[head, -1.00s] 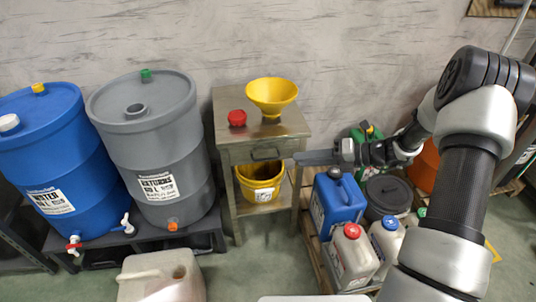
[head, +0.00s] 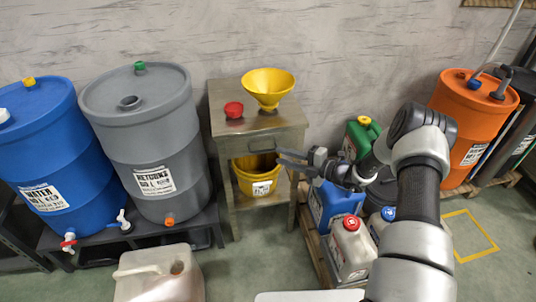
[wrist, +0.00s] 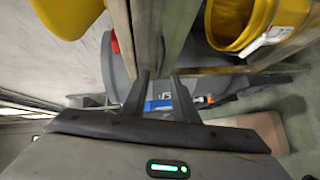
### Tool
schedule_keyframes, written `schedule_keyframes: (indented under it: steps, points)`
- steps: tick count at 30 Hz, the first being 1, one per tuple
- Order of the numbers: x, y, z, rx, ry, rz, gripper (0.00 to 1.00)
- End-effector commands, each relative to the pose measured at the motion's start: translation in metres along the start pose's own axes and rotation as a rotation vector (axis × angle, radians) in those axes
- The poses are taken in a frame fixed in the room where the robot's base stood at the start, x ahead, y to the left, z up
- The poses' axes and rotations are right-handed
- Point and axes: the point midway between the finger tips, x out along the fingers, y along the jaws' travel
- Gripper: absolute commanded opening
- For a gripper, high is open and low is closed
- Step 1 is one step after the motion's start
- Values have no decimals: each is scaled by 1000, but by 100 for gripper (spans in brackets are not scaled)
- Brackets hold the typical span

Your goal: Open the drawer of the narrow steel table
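The narrow steel table (head: 222,120) stands against the wall, in the middle of the head view. Its drawer front (head: 238,147) sits below the top and looks closed, with a dark handle (head: 263,151) across its middle. My gripper (head: 279,158) is at the right of the drawer front, its fingers pointing left near the handle. In the wrist view the two fingers (wrist: 161,88) are apart with nothing seen between them, and the table edge (wrist: 146,35) rises just beyond them. Whether a finger touches the handle I cannot tell.
A yellow funnel (head: 268,86) and red cap (head: 233,110) are on the tabletop. A yellow bucket (head: 256,182) sits on the shelf below. Grey (head: 150,140) and blue (head: 45,145) drums stand left.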

Motion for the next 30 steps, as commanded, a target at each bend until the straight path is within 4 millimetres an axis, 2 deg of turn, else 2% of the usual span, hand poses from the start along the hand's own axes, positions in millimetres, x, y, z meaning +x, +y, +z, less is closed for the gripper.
schedule_keyframes:
  steps: [3,9,15,23,28,30]
  points:
    - [27,-2,-1,-2,3,-1,26]
    - [57,-1,0,-2,1,-1,26]
    - [69,0,0,-2,0,-1,26]
    - [70,0,0,-1,0,-1,26]
    - [70,0,0,-1,0,-1,0]
    - [70,0,0,-2,0,-1,0]
